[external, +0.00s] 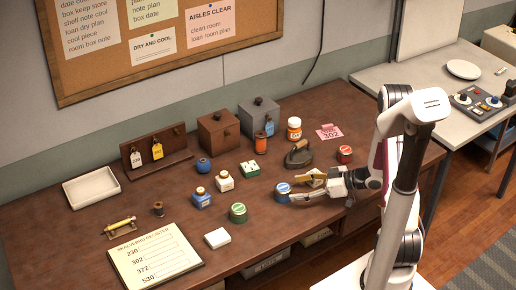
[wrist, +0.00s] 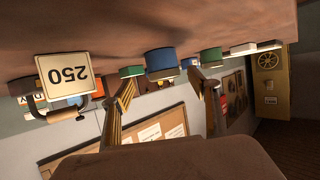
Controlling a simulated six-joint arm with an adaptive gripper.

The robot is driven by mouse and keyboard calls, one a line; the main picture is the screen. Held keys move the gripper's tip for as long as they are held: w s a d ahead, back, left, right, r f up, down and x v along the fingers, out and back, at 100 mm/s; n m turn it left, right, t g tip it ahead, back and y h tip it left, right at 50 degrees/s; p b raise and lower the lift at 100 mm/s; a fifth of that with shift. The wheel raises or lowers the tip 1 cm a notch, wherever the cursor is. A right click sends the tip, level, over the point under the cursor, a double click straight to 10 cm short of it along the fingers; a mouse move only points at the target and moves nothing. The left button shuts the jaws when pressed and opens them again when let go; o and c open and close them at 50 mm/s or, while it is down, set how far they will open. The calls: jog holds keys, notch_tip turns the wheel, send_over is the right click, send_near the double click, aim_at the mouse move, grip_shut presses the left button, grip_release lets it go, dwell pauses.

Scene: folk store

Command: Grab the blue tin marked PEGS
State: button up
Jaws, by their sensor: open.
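A short round blue tin (external: 283,189) with a pale label on its lid stands upright on the brown counter. In the wrist view, which is upside down, the blue tin (wrist: 161,62) shows between and beyond my fingertips. Its marking is too small to read. My gripper (external: 304,188) is low over the counter, just right of the tin, with its fingers pointing at it. In the wrist view my gripper (wrist: 160,84) is open, fingers spread and nothing held. I cannot tell whether a fingertip touches the tin.
A green tin (external: 238,212) stands left of the blue one. A dark iron (external: 299,155) and a red tin (external: 345,154) stand behind my gripper. A white block (external: 217,238) lies farther left. Bottles and boxes stand behind.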

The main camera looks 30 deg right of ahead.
aim_at(289, 188)
jog(key=shift+w+a+f, duration=0.15)
jog(key=shift+w+a, duration=0.1)
jog(key=shift+a, duration=0.1)
jog(key=shift+a+x, duration=0.2)
jog(key=shift+x, duration=2.25)
jog(key=c, duration=1.3)
